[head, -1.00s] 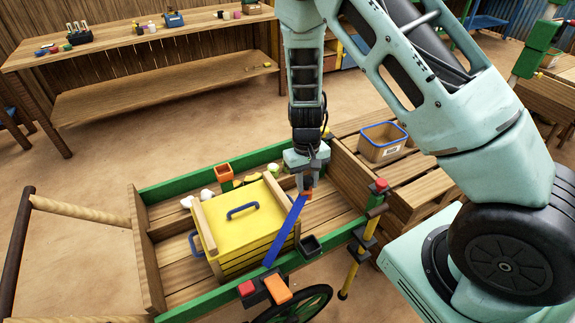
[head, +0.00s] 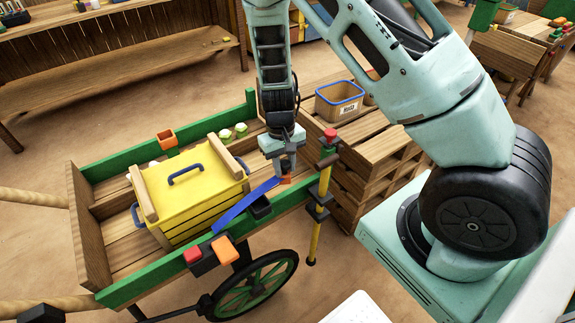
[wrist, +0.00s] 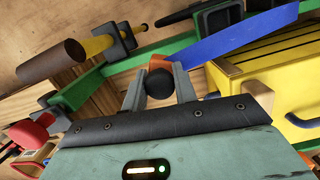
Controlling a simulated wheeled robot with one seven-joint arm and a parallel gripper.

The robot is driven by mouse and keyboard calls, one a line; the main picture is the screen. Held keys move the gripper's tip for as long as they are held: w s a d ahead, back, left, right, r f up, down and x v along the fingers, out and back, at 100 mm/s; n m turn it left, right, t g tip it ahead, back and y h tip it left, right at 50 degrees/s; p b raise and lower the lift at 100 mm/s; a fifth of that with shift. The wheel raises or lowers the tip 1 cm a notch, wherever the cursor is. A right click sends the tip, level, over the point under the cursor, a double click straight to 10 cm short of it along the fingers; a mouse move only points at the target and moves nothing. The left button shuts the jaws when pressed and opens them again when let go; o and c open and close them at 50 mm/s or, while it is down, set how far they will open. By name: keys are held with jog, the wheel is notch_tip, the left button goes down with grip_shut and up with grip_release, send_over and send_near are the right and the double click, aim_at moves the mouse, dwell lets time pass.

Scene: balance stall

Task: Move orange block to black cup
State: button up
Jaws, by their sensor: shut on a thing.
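My gripper (head: 284,170) is shut on a black ball knob (wrist: 159,83) at the free end of a long blue bar (head: 245,205). An orange piece (head: 286,181) sits at that same end and also shows behind the knob in the wrist view (wrist: 157,58). The bar slants over the cart toward the near green rail. A black cup (head: 260,208) is on that rail, to the lower left of my gripper and apart from it. It appears beyond the bar in the wrist view. An orange block (head: 228,250) is beside a red block (head: 192,254) on the rail's outer side.
A yellow slatted crate (head: 190,190) with blue handles fills the cart's middle. An orange cup (head: 167,138) is on the far green rail. A yellow post (head: 320,215) with a red top (head: 330,135) stands right of my gripper. A blue-rimmed bin (head: 340,100) rests on pallets behind.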

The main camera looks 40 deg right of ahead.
jog(key=shift+s+a+r+m, duration=0.15)
jog(key=shift+s+m, duration=0.05)
jog(key=shift+m, duration=0.2)
jog(key=shift+s+a+r+m, duration=0.15)
jog(key=shift+a+r+m, duration=0.2)
jog(key=shift+m, duration=0.25)
jog(key=s+a+r+m+t+y+b, duration=0.1)
jog(key=a+r+m, duration=0.2)
jog(key=a+m, duration=0.15)
jog(key=s+a+r+m+b, duration=0.1)
jog(key=a+r+m+b, duration=0.1)
jog(key=a+m, duration=0.3)
jog(key=shift+m, duration=0.55)
jog(key=shift+w+d+f+b, duration=0.1)
jog(key=shift+d+f+b, duration=0.05)
jog(key=shift+f+b, duration=1.85)
jog(key=shift+w+d+f+b, duration=0.1)
jog(key=shift+f+b, duration=1.45)
jog(key=shift+f, duration=0.7)
jog(key=shift+p, duration=0.5)
jog(key=o, duration=1.1)
